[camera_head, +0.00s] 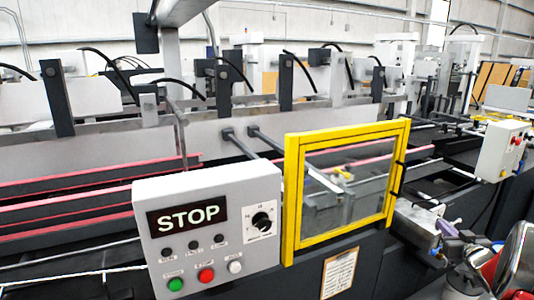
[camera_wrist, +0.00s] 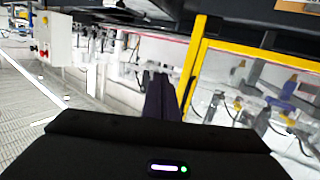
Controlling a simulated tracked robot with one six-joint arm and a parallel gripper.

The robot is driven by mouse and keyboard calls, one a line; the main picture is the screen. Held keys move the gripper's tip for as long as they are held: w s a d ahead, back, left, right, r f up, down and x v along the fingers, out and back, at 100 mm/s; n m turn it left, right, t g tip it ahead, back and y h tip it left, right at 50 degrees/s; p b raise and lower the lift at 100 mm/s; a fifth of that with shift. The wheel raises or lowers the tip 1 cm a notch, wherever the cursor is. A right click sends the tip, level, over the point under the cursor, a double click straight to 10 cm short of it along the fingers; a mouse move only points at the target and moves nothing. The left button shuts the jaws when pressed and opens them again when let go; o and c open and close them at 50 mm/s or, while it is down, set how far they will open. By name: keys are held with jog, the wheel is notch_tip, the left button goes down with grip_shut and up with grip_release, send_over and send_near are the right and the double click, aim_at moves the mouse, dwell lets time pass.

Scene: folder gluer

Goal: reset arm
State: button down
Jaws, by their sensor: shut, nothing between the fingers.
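My gripper (camera_wrist: 160,95) shows in the wrist view as dark fingers close together, pointing up the picture from the dark wrist housing. The fingers are shut with nothing between them. Part of the machine and its yellow-framed guard (camera_wrist: 192,65) appear beyond and to the right of the fingers. No contact with them can be seen. In the head view I cannot clearly make out my gripper; shiny grey and red parts fill the lower right corner.
A grey control box (camera_head: 245,255) with a STOP display stands at the front of the folder gluer. The yellow-framed clear guard (camera_head: 293,200) is right of it. A smaller white button box (camera_head: 497,155) is at the right.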

jog(key=s+d+f+m+g+h, duration=0.3)
jog(key=s+f+g, duration=0.2)
jog(key=s+f, duration=0.25)
jog(key=s+a+g, duration=0.4)
jog(key=s+a, duration=0.1)
jog(key=a, duration=0.2)
jog(key=s+a+r+n+y, duration=0.1)
jog(key=s+a+r, duration=0.3)
jog(key=a, duration=1.1)
jog(key=s+a+r+n+g+y, duration=0.1)
jog(key=s+a+r+n+y, duration=0.1)
jog(key=s+a, duration=0.9)
jog(key=s+a+r+n+y, duration=0.1)
jog(key=s+a+r+y, duration=0.2)
jog(key=a, duration=1.6)
jog(key=s+r, duration=0.4)
jog(key=shift+s, duration=0.2)
jog(key=shift+d+r, duration=0.1)
jog(key=shift+d, duration=0.05)
